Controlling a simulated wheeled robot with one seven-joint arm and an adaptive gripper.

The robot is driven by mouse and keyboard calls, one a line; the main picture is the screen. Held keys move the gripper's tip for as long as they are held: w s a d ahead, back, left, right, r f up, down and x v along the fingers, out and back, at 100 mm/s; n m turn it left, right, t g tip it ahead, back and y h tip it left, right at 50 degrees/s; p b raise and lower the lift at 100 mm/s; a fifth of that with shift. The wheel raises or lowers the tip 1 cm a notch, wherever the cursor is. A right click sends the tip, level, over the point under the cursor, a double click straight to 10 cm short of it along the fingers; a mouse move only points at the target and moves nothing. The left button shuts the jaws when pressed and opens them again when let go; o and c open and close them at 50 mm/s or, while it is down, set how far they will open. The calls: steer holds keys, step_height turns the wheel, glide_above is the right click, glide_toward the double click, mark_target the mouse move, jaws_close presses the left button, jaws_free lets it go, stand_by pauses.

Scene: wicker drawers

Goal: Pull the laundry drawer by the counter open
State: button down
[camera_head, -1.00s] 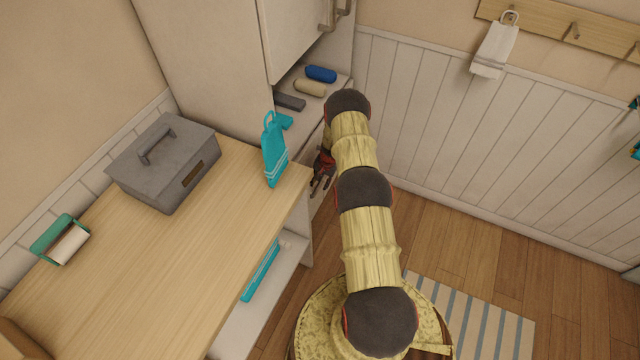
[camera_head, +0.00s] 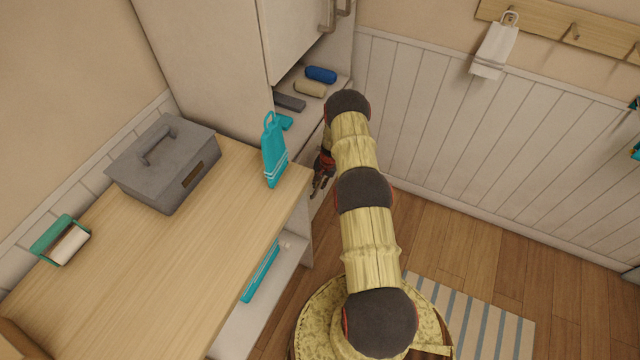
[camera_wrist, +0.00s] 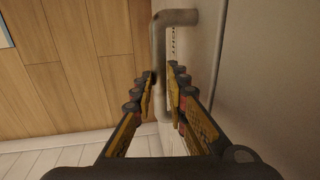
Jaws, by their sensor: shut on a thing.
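In the wrist view, a grey bar handle (camera_wrist: 160,45) stands out from a pale drawer front (camera_wrist: 206,50). My gripper (camera_wrist: 162,95) has its two fingers on either side of the bar and is shut on it. In the head view my gripper (camera_head: 318,185) is low beside the counter's far right corner, partly hidden by my arm. The drawer is mostly hidden there behind my arm and the counter. I cannot tell from these frames whether it stands out at all.
The wooden counter (camera_head: 150,270) holds a grey box (camera_head: 165,165) and a teal bottle (camera_head: 273,150). A tall pale cabinet (camera_head: 205,60) stands behind, with rolled items on its open shelf. A striped rug (camera_head: 480,320) lies on the wooden floor at right.

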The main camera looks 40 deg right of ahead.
steer(key=shift+s, duration=0.1)
stand_by(0.3)
steer(key=s+d+b, duration=0.2)
steer(key=s+d, duration=0.3)
steer(key=s, duration=0.7)
steer(key=s+d+b, duration=0.2)
steer(key=s+d, duration=0.3)
steer(key=s, duration=0.7)
steer(key=shift+s+d, duration=0.15)
steer(key=shift+s, duration=0.1)
steer(key=c, duration=1.8)
jaws_free()
steer(key=shift+o, duration=0.2)
steer(key=shift+r, duration=0.1)
step_height(320, 180, up, 12)
steer(key=s, duration=0.2)
steer(key=shift+d+f, duration=0.2)
steer(key=shift+d, duration=0.2)
